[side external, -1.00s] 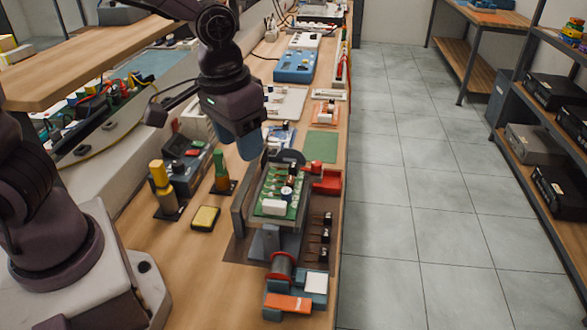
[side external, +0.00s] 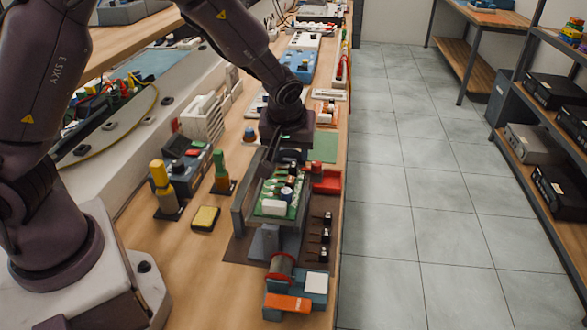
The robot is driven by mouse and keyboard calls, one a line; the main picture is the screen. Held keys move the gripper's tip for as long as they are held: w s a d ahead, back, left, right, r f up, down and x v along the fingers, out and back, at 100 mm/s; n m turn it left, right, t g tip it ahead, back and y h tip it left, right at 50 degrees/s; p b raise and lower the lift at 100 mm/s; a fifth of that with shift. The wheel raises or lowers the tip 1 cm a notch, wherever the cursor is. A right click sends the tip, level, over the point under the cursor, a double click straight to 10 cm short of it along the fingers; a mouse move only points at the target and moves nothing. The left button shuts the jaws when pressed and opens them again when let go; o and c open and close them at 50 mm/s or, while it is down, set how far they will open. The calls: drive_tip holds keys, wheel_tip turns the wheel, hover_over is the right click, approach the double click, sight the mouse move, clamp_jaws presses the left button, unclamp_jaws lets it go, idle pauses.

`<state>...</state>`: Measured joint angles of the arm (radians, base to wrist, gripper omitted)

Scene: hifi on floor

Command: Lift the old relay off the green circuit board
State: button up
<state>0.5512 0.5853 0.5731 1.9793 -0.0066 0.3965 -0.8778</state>
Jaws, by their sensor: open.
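The green circuit board (side external: 270,192) is held in a grey fixture on the bench, with several small parts on it. A white block (side external: 273,208) sits at its near edge, and darker parts stand farther back. I cannot tell for sure which part is the old relay. My gripper (side external: 287,158) is open, pointing down over or just behind the far end of the board. Its fingers are small and partly hidden, and no part shows between them. I cannot tell its exact height above the board.
A red tray (side external: 326,181) stands right of the board. Several small black parts (side external: 326,228) lie in a row on the brown mat. A solder spool (side external: 281,268) is in front. Yellow (side external: 160,178) and green-handled (side external: 220,168) tools and a yellow sponge (side external: 205,218) are left.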

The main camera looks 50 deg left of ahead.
sight(294, 165)
drive_tip(key=shift+x, duration=3.15)
drive_tip(key=shift+w+r, duration=0.1)
drive_tip(key=shift+w, duration=0.05)
drive_tip(key=shift+c, duration=0.5)
drive_tip(key=c, duration=0.8)
